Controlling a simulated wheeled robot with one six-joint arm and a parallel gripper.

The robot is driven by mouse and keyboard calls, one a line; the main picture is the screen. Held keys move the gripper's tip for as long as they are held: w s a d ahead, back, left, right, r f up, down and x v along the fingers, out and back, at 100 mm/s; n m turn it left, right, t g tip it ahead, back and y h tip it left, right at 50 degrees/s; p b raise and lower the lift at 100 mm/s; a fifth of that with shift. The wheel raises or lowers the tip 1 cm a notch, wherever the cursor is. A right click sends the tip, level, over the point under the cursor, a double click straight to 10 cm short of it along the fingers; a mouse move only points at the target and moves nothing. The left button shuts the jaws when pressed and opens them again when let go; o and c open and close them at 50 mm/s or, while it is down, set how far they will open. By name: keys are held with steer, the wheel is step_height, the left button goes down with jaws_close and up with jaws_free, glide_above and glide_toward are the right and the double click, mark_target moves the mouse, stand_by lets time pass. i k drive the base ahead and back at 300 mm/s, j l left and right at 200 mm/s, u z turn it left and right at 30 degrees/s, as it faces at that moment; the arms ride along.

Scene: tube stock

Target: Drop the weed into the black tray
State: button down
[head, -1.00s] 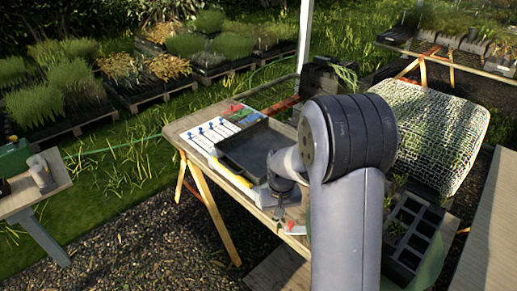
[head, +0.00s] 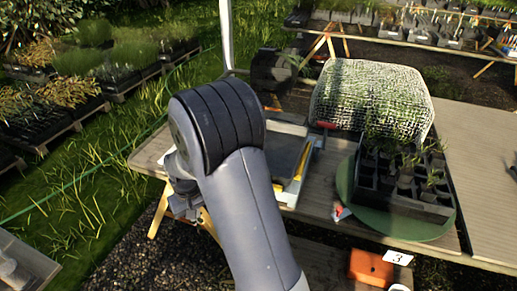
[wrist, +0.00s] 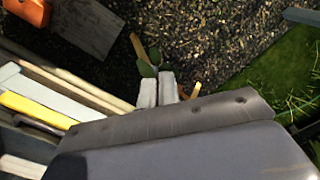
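My gripper (wrist: 158,90) shows in the wrist view with its two pale fingers close together. Small green leaves of the weed (wrist: 148,68) stick out at the fingertips, so the fingers look shut on its stem. In the head view my gripper (head: 186,206) is low at the left, by the table's near left edge, partly hidden by my arm; the weed cannot be made out there. The black tray (head: 286,150) lies on the table right behind my arm, its left part hidden. The gripper is apart from it, to its left and nearer.
A dark cell tray (head: 405,205) with seedlings stands on a green round plate (head: 350,185) at the right. Behind it is a mesh-covered mound (head: 372,98). An orange box (head: 371,267) beside a "3" card sits low in front. Gravel lies below the table's left edge.

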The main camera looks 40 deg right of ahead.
mark_target(273, 151)
steer(key=i+j+z, duration=0.1)
steer(key=j+z, duration=0.15)
steer(key=z, duration=0.15)
steer(key=j+z, duration=0.5)
steer(key=z, duration=0.25)
